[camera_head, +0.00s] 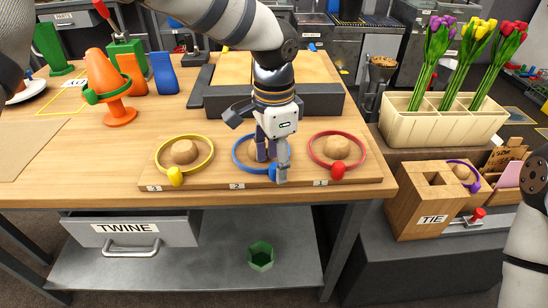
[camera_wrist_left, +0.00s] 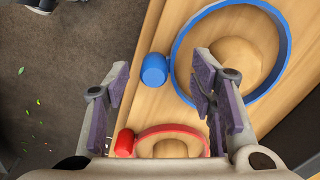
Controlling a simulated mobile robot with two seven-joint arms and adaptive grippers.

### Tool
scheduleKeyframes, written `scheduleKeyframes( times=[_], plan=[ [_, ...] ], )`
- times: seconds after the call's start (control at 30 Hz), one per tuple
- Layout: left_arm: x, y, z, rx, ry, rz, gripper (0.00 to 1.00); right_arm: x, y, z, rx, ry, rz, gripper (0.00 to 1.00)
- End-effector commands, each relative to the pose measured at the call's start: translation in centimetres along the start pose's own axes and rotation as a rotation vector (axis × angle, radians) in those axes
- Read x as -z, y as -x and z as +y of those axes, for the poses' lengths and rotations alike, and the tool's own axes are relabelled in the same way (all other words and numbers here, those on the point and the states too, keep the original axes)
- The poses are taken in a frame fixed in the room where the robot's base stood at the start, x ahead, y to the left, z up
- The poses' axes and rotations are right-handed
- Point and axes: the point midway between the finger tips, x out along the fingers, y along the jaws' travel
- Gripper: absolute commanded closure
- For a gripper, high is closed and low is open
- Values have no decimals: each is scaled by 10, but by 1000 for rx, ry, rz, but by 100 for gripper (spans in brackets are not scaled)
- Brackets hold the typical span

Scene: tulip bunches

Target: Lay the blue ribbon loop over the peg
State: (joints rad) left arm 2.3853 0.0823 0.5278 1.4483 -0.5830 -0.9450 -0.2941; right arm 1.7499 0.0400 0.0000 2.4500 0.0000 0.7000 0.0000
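The blue ribbon loop (camera_head: 238,160) lies around a rounded wooden knob at place 2 on the wooden board (camera_head: 208,181). It also shows in the left wrist view (camera_wrist_left: 284,52), with its blue tab (camera_wrist_left: 154,69). My left gripper (camera_head: 268,165) points down over the loop and partly hides it and the knob. In the left wrist view its fingers (camera_wrist_left: 160,85) are apart, with the tab seen between them; I cannot tell if they touch it. I cannot tell for sure which piece is the peg. My right gripper is out of view.
A yellow loop (camera_head: 210,157) and a red loop (camera_head: 313,145) lie around knobs on either side. At right, a purple loop (camera_head: 473,183) sits at a knob by the TIE block (camera_head: 419,194). A tulip rack (camera_head: 440,128) stands behind.

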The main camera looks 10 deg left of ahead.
Motion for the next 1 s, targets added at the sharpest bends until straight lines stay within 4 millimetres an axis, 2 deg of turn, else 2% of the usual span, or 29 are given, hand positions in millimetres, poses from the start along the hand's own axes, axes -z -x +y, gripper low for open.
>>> scheduleKeyframes(
  times=[0.27,0.37,0.6,0.7,0.83,1.0],
  plan=[
    [0,3,0,1,1,1,48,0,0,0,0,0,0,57],
    [1,18,-1,4,1,3,48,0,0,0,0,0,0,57],
    [1,84,-1,5,2,5,48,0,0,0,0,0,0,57],
    [1,104,-1,4,1,3,48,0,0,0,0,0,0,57],
    [0,118,0,1,0,1,48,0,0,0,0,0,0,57],
    [0,121,0,0,0,0,48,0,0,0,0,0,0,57]
  ],
)
